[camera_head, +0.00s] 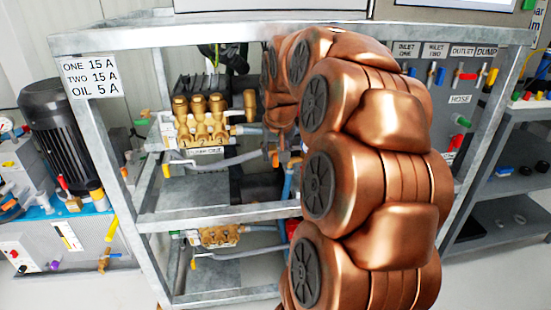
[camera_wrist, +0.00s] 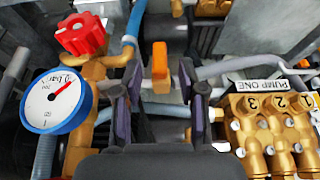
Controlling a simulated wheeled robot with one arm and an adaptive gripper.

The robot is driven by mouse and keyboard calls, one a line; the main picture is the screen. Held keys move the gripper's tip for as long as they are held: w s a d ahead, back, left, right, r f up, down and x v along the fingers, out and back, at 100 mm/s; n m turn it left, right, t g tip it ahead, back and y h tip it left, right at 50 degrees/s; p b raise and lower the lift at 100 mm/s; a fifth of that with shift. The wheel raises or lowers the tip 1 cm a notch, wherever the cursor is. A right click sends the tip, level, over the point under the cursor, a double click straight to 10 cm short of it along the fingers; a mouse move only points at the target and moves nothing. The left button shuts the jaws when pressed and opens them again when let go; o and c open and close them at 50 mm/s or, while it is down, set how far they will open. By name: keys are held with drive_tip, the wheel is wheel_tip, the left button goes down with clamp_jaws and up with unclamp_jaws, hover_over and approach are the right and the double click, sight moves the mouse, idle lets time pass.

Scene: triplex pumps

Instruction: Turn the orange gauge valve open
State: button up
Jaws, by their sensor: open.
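The orange gauge valve handle (camera_wrist: 160,64) shows in the wrist view as a short upright bar on a horizontal pipe. My gripper (camera_wrist: 160,92) is open, with one dark finger on each side of the handle and a visible gap on both sides. I cannot tell whether the fingertips reach to its depth. A round gauge (camera_wrist: 55,101) with a blue rim and a red needle is at the left, below a red knob (camera_wrist: 81,34) on a brass fitting. In the head view my copper-coloured arm hides the valve, and the gripper cannot be made out clearly.
The brass pump one (camera_wrist: 270,132) stands right of my gripper, its label upside down; it also shows in the head view (camera_head: 205,122). Grey hoses and a blue pipe (camera_wrist: 130,40) run close by. The metal frame (camera_head: 150,215) encloses the pumps. A lower pump (camera_head: 215,236) sits beneath.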

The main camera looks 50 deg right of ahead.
drive_tip(key=shift+w+d+f, duration=0.15)
drive_tip(key=shift+w+f, duration=0.05)
drive_tip(key=shift+f, duration=0.4)
drive_tip(key=shift+c, duration=0.3)
clamp_jaws()
